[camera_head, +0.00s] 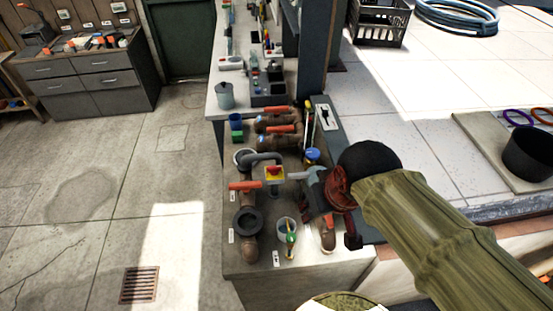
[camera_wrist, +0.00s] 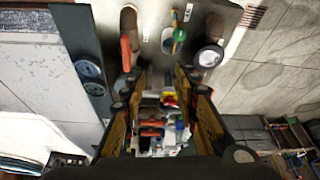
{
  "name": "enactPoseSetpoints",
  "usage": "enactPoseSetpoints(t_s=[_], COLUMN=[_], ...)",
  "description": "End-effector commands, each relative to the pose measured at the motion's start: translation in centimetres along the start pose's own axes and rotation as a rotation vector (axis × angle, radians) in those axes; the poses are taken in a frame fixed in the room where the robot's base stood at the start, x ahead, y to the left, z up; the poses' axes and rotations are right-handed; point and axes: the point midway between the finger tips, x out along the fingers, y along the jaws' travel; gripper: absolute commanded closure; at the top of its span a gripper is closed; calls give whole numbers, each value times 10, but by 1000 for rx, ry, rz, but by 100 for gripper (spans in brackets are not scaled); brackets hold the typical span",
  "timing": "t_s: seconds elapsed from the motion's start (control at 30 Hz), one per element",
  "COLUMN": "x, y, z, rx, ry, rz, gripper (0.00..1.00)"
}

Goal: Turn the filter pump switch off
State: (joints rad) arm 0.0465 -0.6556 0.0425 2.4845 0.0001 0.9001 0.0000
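A yellow switch with a red knob (camera_head: 273,175) sits on the bench among pipes and valves, and I take it to be the pump switch. It shows small between my fingers in the wrist view (camera_wrist: 170,100). I cannot read whether it is on or off. My gripper (camera_wrist: 168,78) is open, with its two dark and ochre fingers apart and nothing held. In the head view my gripper (camera_head: 312,184) is just right of the switch, partly hidden by my arm. Contact cannot be told.
Red-handled valves (camera_head: 245,186) and a dark flange (camera_head: 247,222) stand left of the switch. A cup with a green-handled brush (camera_head: 289,236) is in front. A grey panel with a lever (camera_head: 323,115) stands behind. The floor at left is clear.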

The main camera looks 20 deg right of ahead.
Motion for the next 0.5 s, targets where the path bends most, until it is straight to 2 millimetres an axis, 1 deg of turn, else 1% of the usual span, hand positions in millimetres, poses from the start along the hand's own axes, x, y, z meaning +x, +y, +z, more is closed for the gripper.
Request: enactPoseSetpoints(t_s=[0.03,0.17,0.27,0.37,0.5], x=[-3,-2,1,8,26], y=[2,6,10,12,15], z=[-4,-17,-34,-54,-82], rx=[8,40,83,160,320], ry=[-28,-103,-178,-251,-344], rz=[2,-1,-11,-27,-46], gripper=[70,70,70,70,70])
